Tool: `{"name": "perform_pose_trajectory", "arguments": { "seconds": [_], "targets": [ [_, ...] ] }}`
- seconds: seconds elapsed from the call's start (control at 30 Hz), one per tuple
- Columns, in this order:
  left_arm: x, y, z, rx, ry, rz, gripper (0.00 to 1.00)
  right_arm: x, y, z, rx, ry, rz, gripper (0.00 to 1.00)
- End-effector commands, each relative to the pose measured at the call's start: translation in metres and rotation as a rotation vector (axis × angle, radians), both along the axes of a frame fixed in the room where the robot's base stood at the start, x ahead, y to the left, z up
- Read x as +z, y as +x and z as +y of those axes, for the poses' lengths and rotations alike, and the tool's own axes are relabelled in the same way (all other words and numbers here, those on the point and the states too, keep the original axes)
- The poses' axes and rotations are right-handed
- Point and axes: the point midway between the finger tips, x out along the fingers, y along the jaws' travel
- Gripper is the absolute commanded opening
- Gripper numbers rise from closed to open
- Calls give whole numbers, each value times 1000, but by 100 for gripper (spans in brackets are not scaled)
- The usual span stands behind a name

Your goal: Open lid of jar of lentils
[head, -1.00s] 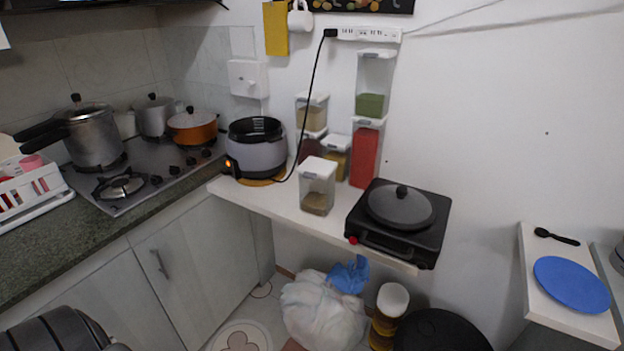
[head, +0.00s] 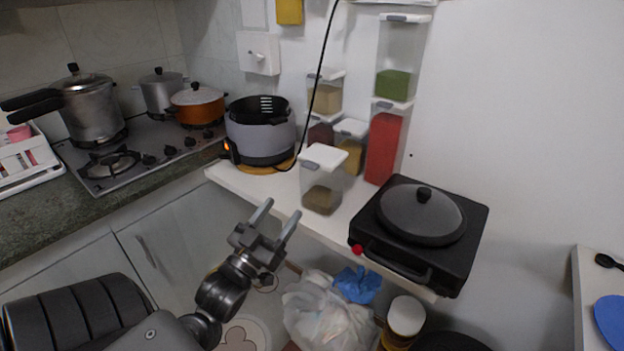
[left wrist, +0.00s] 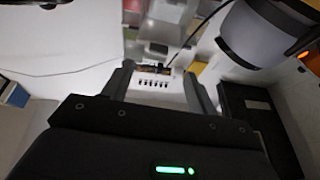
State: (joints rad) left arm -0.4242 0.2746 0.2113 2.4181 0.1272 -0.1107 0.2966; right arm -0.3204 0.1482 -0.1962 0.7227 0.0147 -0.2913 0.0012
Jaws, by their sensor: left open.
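A clear jar with a white lid and brownish contents (head: 322,184) stands upright at the front of the white shelf, its lid on. It looks like the lentil jar, but I see no label. My left gripper (head: 276,212) is open and empty, in front of the shelf edge, to the left of and a little below the jar, not touching it. In the left wrist view the two fingers (left wrist: 158,85) stand apart with nothing between them. My right gripper is not in view.
A grey cooker (head: 260,135) stands left of the jar, and a black hot plate with a lidded pan (head: 420,235) stands right. Several other containers, including a red one (head: 384,148), stand behind. A black cable (head: 318,80) hangs down behind the jar.

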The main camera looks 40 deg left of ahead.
Motion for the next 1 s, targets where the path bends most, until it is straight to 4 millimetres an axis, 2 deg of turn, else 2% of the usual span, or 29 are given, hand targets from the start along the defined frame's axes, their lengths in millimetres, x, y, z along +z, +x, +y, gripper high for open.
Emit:
{"name": "perform_pose_trajectory", "arguments": {
  "seconds": [0.13, 0.27, 0.5, 0.7, 0.83, 1.0],
  "targets": [
    [8, -3, -1, -3, 2, -20, 58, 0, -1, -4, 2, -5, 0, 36],
    [12, 3, 0, -3, 3, -19, 58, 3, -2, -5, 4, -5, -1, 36],
    [29, 41, 3, -2, 2, -21, 58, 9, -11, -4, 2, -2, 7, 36],
    [41, 73, 6, -3, 2, -19, 58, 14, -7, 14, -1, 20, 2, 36],
    [46, 87, 7, -3, 2, -17, 58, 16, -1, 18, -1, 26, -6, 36],
    [48, 96, 8, -3, 2, -16, 58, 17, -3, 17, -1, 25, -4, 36]
  ]
}}
